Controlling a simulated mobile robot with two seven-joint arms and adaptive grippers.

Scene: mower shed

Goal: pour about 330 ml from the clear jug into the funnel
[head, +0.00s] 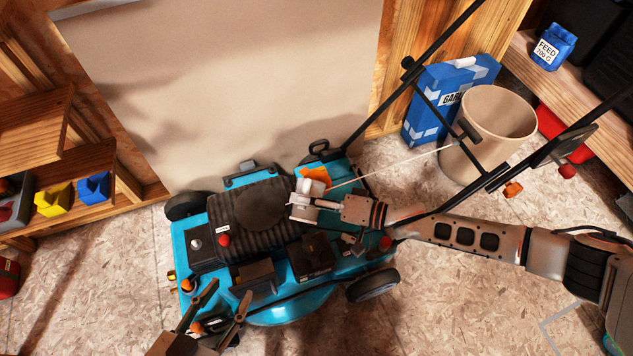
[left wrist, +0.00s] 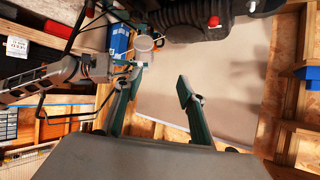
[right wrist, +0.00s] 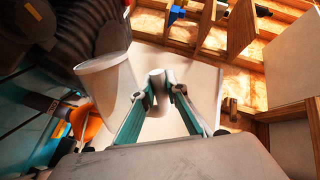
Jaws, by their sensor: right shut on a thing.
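The clear jug (head: 302,208) looks whitish and hangs over the mower in the head view. My right gripper (head: 322,203) is shut on its handle; the right wrist view shows the handle (right wrist: 158,90) between the fingers and the jug body (right wrist: 105,90) beside them. The liquid level cannot be made out. An orange piece, which looks like the funnel (head: 317,176), is just beyond the jug and partly hidden; orange also shows behind the jug in the right wrist view (right wrist: 84,122). My left gripper (head: 229,290) is open and empty above the mower's near edge.
The teal mower (head: 285,303) fills the middle, its handlebar rising to the right across my right arm. A beige bin (head: 487,130) and blue box (head: 430,95) stand at the back right. Shelves (head: 85,165) with yellow and blue items are at left.

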